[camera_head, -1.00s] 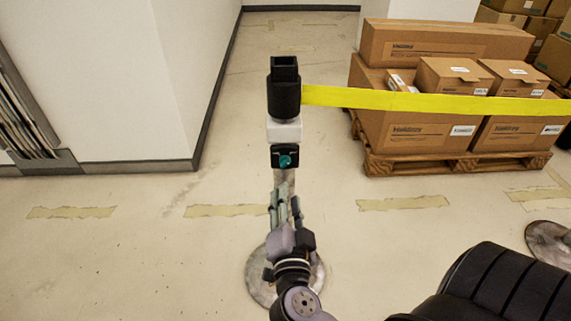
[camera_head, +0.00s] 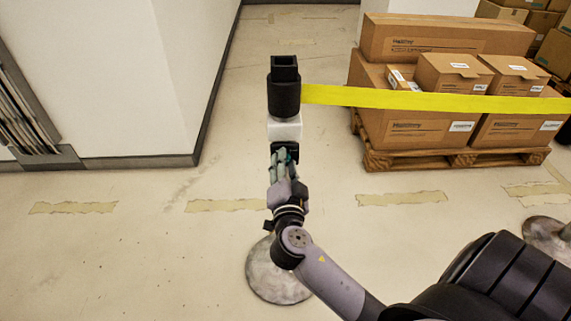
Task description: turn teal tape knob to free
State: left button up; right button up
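The teal knob (camera_head: 292,150) sits on a small black plate on the post, below a white block (camera_head: 285,130) and the black belt head (camera_head: 284,92). Only a little of the knob shows now, as my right gripper covers most of it. My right gripper (camera_head: 284,158) is upright in front of the knob, with its fingertips at the black plate. I cannot tell whether the fingers touch the knob or how far apart they are. A yellow tape (camera_head: 430,99) runs from the belt head to the right. My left gripper is not in view.
The post's round metal base (camera_head: 272,275) stands on the floor. Cardboard boxes (camera_head: 445,42) on a wooden pallet (camera_head: 455,157) stand behind the tape at right. Another round base (camera_head: 548,236) is at the right edge. A white wall (camera_head: 110,80) is at left. The floor at left front is clear.

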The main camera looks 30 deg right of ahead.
grip_shut()
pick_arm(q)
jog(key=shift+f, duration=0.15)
pick_arm(e)
jog(key=shift+f+n, duration=0.1)
jog(key=shift+n, duration=0.3)
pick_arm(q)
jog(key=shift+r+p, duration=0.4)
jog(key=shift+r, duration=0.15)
pick_arm(e)
jog(key=n, duration=1.7)
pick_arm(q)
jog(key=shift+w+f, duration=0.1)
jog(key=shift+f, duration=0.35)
pick_arm(e)
jog(key=shift+n, duration=0.3)
